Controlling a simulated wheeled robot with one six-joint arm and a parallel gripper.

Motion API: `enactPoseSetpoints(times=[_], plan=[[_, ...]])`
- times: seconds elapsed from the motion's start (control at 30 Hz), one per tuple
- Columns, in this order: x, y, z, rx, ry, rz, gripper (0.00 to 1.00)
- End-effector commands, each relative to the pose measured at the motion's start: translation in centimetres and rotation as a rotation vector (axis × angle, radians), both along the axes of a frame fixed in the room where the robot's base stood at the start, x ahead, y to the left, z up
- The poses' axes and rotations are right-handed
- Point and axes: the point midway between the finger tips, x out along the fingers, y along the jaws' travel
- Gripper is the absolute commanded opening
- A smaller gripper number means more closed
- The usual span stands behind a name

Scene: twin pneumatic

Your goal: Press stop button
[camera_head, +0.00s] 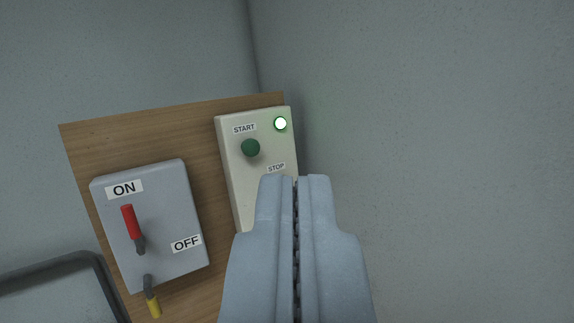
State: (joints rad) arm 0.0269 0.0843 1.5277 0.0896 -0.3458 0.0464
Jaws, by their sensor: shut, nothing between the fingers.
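A pale control box (233,173) is mounted on a wooden board, slightly tilted in the view. It bears a green start button (250,148) under a START label (244,128) and a lit green-white lamp (281,124) at its upper right. A STOP label (276,168) shows just above my fingertips. The stop button itself is not visible; my gripper covers the area below that label. My gripper (296,180) is shut and empty, pointing at the lower part of the box. Whether it touches the box I cannot tell.
A grey switch box (165,222) with a red lever (130,222) near ON, an OFF label and a yellow-tipped lever (152,303) below is left on the wooden board (185,135). A dark-rimmed panel (60,290) is at lower left. Bare wall (450,150) fills the right.

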Motion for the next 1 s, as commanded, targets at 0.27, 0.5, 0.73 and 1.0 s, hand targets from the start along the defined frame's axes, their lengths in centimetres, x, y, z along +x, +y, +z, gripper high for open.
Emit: enactPoseSetpoints(times=[0.27, 0.5, 0.73, 1.0], plan=[[7.2, -0.7, -1.8, 0.016, -0.043, -0.008, 0.0], [13.0, -1.4, -4.0, 0.029, -0.082, -0.015, 0.0], [18.2, -2.0, -6.6, 0.041, -0.12, -0.022, 0.0], [23.7, -2.8, -10.3, 0.056, -0.162, -0.031, 0.0]])
